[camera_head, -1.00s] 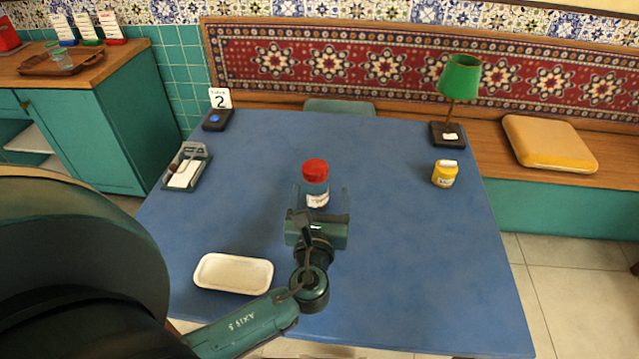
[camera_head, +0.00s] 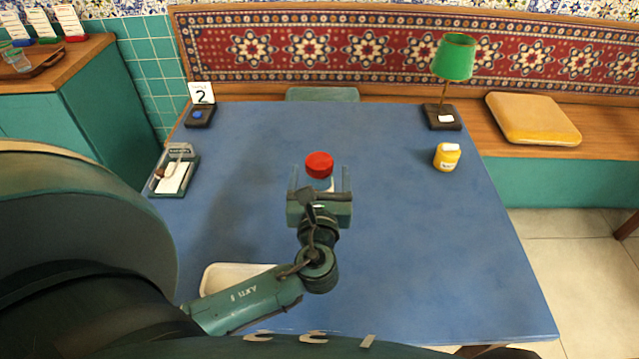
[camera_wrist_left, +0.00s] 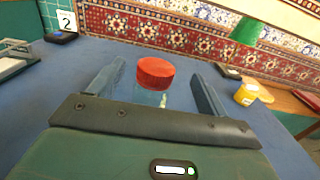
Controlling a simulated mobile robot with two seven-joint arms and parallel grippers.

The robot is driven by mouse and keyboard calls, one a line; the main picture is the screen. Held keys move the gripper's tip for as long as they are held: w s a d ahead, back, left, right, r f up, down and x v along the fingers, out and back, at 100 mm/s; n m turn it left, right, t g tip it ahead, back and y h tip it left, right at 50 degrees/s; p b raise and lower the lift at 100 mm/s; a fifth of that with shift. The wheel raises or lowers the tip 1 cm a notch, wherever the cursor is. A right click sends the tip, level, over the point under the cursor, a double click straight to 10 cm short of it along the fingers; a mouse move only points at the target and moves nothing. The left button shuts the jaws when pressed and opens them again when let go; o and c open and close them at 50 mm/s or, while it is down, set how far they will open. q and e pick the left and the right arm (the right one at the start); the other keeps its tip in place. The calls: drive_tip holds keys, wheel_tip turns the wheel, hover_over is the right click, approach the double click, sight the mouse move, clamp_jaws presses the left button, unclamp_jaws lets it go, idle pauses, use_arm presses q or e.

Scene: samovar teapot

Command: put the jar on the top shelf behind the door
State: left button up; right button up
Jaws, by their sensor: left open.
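The jar with a red lid (camera_head: 319,164) stands upright on the blue table; its body is mostly hidden behind my gripper in the head view. My left gripper (camera_head: 319,180) is open, with one finger on each side of the jar. In the left wrist view the jar's red lid (camera_wrist_left: 155,73) shows between the two fingers, with a gap on both sides, and its clear lower part is partly hidden by the gripper's edge. My right gripper is not in view. The green cabinet (camera_head: 120,110) is at the left; no top shelf shows in it now.
On the blue table (camera_head: 420,260) are a yellow jar (camera_head: 447,157), a green lamp (camera_head: 454,60), a number 2 sign (camera_head: 201,94), a holder with paper (camera_head: 174,172) and a white tray (camera_head: 228,275) partly under my arm.

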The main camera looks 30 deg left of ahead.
sight(319, 155)
use_arm(q)
drive_tip(key=x, duration=0.7)
drive_tip(key=shift+w+a+f, duration=0.15)
drive_tip(key=shift+a+f, duration=0.05)
drive_tip(key=shift+f, duration=0.05)
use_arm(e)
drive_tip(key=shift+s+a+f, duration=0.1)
use_arm(q)
drive_tip(key=shift+c, duration=0.3)
